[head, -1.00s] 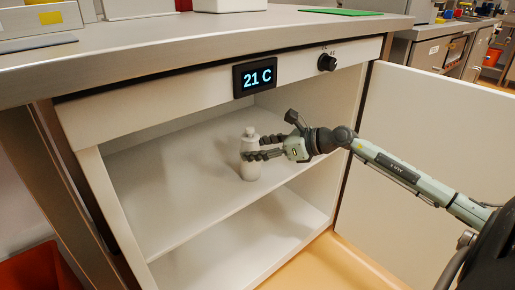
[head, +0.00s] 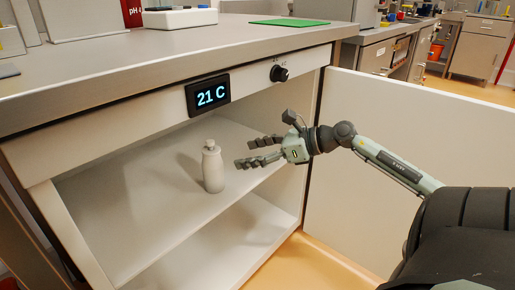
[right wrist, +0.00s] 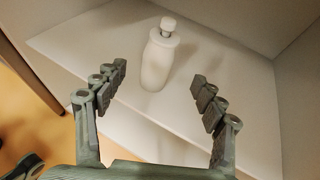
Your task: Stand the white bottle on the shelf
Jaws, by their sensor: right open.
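The white bottle (head: 212,168) stands upright on the upper shelf (head: 135,207) inside the open cabinet. My right gripper (head: 257,152) is open and empty, to the right of the bottle and apart from it. In the right wrist view the bottle (right wrist: 158,58) stands on the shelf (right wrist: 215,75), beyond the spread fingertips (right wrist: 160,76) of the gripper, with clear space around it. My left gripper is not in view.
The cabinet door (head: 410,160) stands open on the right, behind my right arm. A display reading 21 C (head: 208,95) and a dark knob (head: 279,73) are on the panel above the opening. A lower shelf (head: 215,245) is empty.

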